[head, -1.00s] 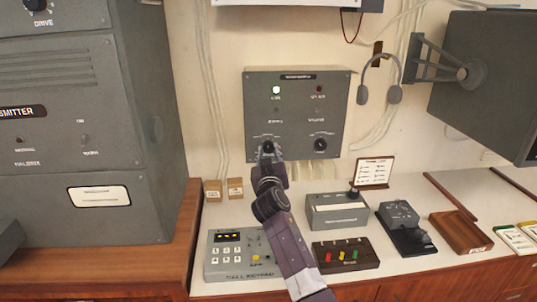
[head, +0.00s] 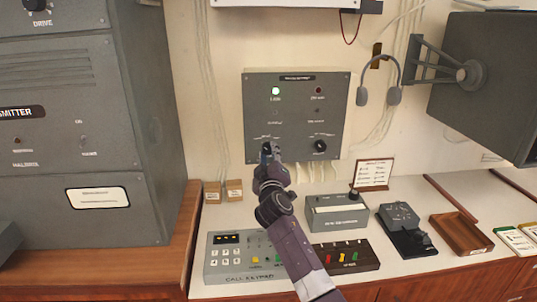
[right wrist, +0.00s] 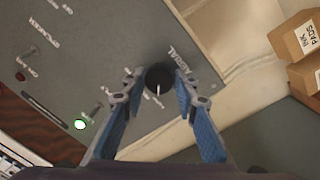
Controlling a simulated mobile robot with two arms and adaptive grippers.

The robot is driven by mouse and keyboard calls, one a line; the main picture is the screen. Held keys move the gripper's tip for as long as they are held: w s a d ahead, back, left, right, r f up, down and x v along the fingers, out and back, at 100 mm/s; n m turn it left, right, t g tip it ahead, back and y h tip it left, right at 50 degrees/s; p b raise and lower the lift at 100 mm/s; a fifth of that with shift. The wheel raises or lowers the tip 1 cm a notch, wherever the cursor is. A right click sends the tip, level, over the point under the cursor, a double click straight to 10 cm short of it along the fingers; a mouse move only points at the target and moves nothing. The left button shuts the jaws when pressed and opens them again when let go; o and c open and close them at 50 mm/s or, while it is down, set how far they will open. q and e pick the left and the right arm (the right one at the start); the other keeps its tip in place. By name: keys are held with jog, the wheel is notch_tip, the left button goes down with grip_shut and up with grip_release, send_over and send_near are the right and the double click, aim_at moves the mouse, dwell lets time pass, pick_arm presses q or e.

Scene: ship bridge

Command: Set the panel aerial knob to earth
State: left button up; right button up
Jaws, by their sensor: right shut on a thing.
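The grey wall panel (head: 297,92) hangs at the middle of the head view. Its black aerial knob (right wrist: 158,72) shows in the right wrist view between my fingers, beside the word AERIAL. A white pointer line on the knob points towards the bottom of that view. The position labels are too small or hidden to read. My left gripper is out of view.
A second black knob (head: 320,146) sits to the right on the panel, below a lit green lamp (head: 275,91) and a dark red lamp (head: 318,90). Small boxes (head: 212,191), a keypad (head: 225,266) and a switch box (head: 346,258) stand on the desk below.

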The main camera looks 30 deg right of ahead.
jog(key=shift+f, duration=0.1)
jog(key=o, duration=1.2)
jog(key=shift+c, duration=0.2)
jog(key=v, duration=1.2)
